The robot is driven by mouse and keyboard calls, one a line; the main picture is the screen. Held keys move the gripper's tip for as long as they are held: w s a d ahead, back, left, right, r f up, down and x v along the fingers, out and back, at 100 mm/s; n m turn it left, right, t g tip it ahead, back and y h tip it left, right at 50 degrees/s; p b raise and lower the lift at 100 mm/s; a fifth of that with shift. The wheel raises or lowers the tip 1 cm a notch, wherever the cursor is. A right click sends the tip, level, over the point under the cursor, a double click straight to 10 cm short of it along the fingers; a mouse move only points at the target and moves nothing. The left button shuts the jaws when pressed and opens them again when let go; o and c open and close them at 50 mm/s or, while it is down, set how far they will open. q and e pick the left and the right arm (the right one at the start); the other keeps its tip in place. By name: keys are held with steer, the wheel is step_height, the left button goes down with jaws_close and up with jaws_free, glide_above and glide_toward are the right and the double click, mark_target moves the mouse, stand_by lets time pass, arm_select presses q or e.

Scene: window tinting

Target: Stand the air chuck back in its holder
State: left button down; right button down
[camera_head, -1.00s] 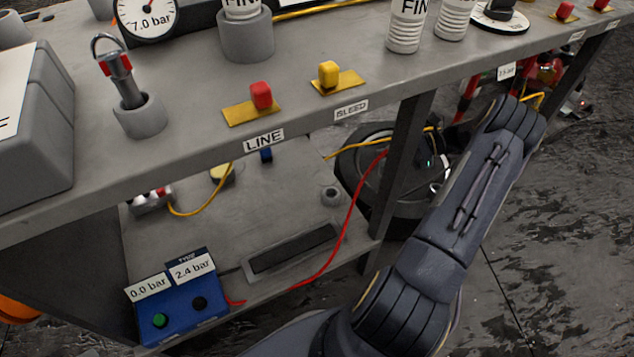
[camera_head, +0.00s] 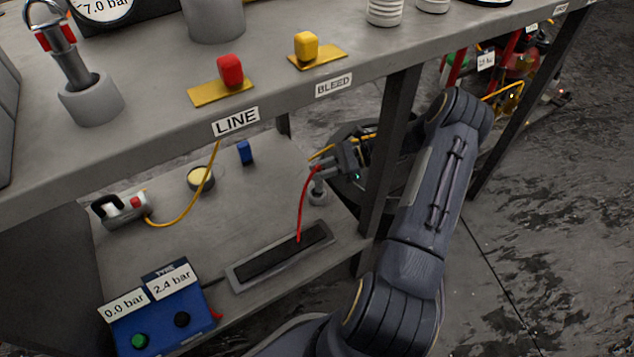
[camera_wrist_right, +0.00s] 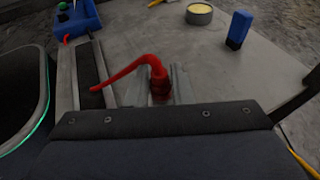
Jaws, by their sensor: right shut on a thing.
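The air chuck (camera_wrist_right: 159,80) is red at its hose end and is gripped in my right gripper (camera_head: 328,166), which is shut on it. In the right wrist view its red hose bends away to the left. The holder (camera_head: 318,197) is a small grey cup on the lower shelf. A grey shaft below my right gripper is at the cup's mouth; I cannot tell how deep it sits. My fingers hide much of the chuck. My left gripper is not in view.
The shelf (camera_head: 215,245) bears a dark slotted tray (camera_head: 280,255), a blue gauge box (camera_head: 165,318), a blue block (camera_head: 245,152) and a yellow-topped tin (camera_head: 200,178). The bench top (camera_head: 145,130) overhangs it; a dark leg (camera_head: 390,150) stands beside my right arm.

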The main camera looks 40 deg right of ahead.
mark_target(317, 181)
steer(key=f+b, duration=0.1)
steer(key=f, duration=0.2)
steer(key=f+b, duration=0.1)
steer(key=shift+w+a+f+b, duration=0.25)
steer(key=shift+w+a+b, duration=0.05)
steer(key=shift+a+b, duration=0.1)
steer(key=shift+r, duration=0.15)
steer(key=c, duration=1.3)
jaws_free()
steer(key=shift+o, duration=0.2)
